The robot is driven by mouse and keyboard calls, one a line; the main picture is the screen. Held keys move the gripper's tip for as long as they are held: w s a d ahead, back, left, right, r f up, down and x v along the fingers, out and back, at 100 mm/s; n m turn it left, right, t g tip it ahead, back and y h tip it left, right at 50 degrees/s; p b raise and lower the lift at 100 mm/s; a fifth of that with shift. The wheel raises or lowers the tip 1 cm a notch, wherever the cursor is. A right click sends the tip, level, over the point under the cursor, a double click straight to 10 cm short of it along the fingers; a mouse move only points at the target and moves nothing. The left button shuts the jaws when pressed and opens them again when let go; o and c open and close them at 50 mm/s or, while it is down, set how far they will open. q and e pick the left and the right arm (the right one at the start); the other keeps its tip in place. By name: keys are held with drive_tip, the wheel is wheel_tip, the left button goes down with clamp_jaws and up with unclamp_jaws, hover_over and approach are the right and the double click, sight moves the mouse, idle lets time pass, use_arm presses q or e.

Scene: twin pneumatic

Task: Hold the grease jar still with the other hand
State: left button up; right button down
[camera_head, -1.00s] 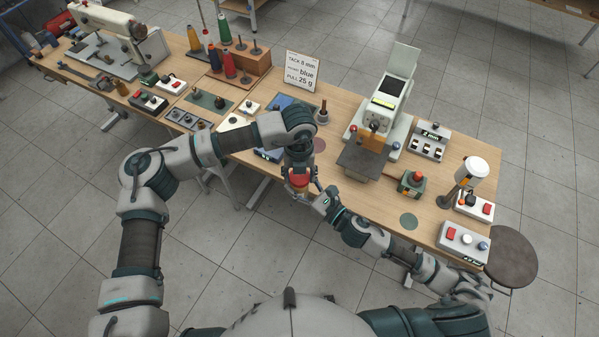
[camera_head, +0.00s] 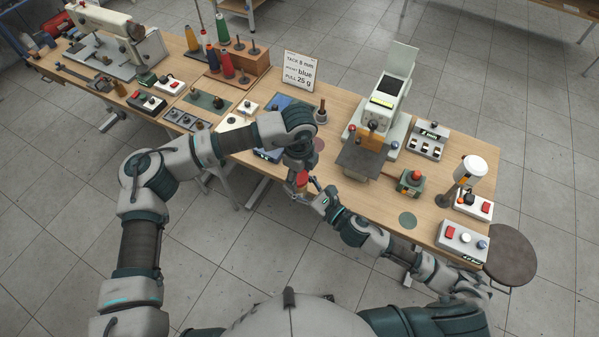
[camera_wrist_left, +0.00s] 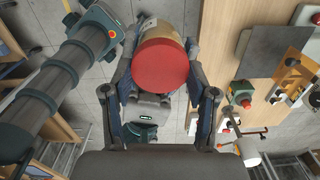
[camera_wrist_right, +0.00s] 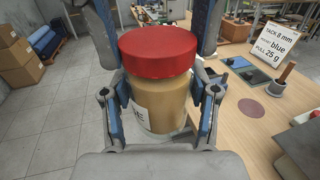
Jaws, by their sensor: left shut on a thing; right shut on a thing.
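The grease jar has a red lid and an amber body with a white label. In the right wrist view its body (camera_wrist_right: 160,102) stands between the fingers of my right gripper (camera_wrist_right: 158,85), which is shut on it. In the left wrist view the red lid (camera_wrist_left: 160,64) faces the camera between the fingers of my left gripper (camera_wrist_left: 160,75), which is also shut on the jar. In the head view the left gripper (camera_head: 301,182) comes from above and the right gripper (camera_head: 318,196) from the lower right. The jar is mostly hidden there, in front of the table's edge.
The wooden table (camera_head: 430,215) carries a press-like machine (camera_head: 385,100), a sign (camera_head: 299,71) reading tack 8 mm, blue and pull 25 g, and a red-button box (camera_head: 411,182). A round stool (camera_head: 510,256) stands at the right. Floor is open in front of the table.

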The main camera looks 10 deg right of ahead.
use_arm(q)
drive_tip(key=shift+r, duration=0.1)
drive_tip(key=shift+s+r, duration=0.1)
drive_tip(key=shift+r, duration=0.95)
drive_tip(key=shift+r, duration=0.1)
